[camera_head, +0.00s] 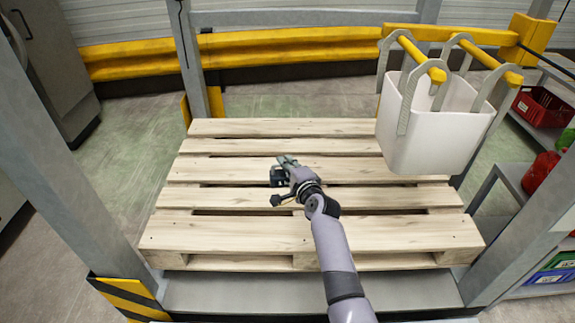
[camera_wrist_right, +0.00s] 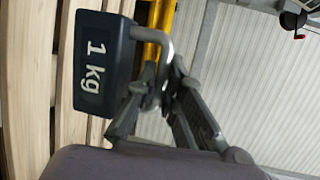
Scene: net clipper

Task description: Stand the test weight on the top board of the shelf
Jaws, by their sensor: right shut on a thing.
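The test weight (camera_wrist_right: 104,65) is a dark block marked "1 kg" with a metal loop handle. My right gripper (camera_wrist_right: 160,85) is shut on this handle, with the block hanging beside the fingers. In the head view the weight (camera_head: 278,176) is small and dark at the tip of my right gripper (camera_head: 289,163), over the middle of the wooden pallet (camera_head: 230,228). I cannot tell how high it is above the slats. A grey metal shelf (camera_head: 511,180) stands at the right edge, only partly in view. My left gripper is not in view.
A white bin (camera_head: 432,132) with grey straps hangs from yellow bars above the pallet's back right. A red crate (camera_head: 543,106) and a red item (camera_head: 540,172) sit on the right shelving. Grey posts (camera_head: 190,60) and a yellow rail (camera_head: 290,47) bound the area.

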